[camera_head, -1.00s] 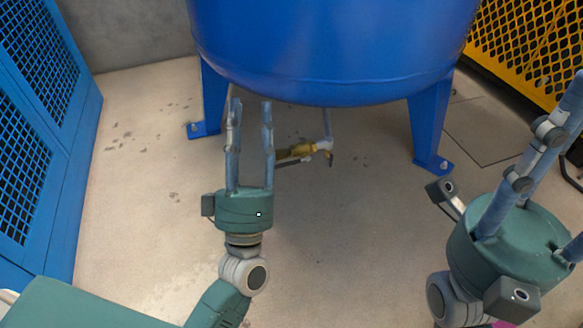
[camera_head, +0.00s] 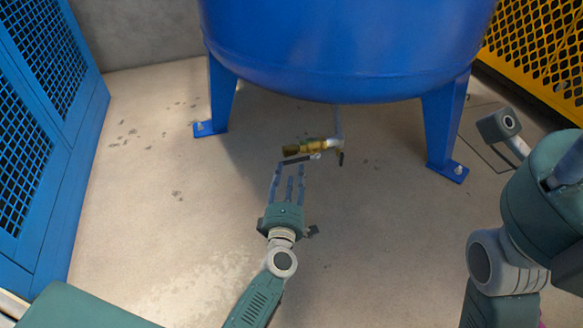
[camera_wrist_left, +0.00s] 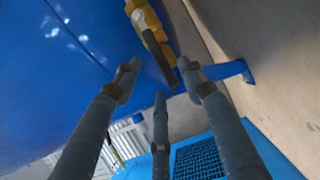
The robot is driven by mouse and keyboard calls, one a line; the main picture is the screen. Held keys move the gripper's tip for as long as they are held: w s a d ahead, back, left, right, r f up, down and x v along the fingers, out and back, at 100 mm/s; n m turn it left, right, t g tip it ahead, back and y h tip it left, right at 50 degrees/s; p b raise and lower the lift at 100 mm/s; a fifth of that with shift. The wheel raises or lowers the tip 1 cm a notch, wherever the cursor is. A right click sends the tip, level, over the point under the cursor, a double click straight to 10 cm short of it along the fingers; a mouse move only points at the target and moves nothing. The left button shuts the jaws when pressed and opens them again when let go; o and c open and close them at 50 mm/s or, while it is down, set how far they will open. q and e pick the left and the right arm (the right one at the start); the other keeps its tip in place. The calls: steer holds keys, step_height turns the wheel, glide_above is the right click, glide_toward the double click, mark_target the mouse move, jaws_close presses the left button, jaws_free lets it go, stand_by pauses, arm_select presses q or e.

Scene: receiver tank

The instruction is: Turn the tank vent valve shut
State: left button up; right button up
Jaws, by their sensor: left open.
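The brass vent valve (camera_head: 312,147) hangs on a pale pipe under the blue tank (camera_head: 340,60). Its dark lever handle (camera_head: 297,160) runs roughly level just below the brass body, along the valve. My left gripper (camera_head: 290,172) is open below the lever, its fingers pointing up at the handle's free end. In the left wrist view the brass valve (camera_wrist_left: 146,18) is at the top and the dark handle (camera_wrist_left: 158,50) points down towards the gap between the open fingers (camera_wrist_left: 160,76). I cannot tell whether a finger touches it. My right gripper's body (camera_head: 548,190) is at the right edge; its fingertips are out of frame.
Blue tank legs (camera_head: 219,95) and (camera_head: 443,125) stand either side of the valve. A blue mesh cage (camera_head: 35,130) is at left and a yellow mesh guard (camera_head: 540,50) at upper right. The floor around the valve is clear.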

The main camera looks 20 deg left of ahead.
mark_target(292, 161)
arm_select(q)
steer(key=b+x, duration=0.1)
steer(key=x, duration=0.4)
steer(key=shift+d, duration=0.1)
steer(key=shift+s, duration=0.1)
jaws_close()
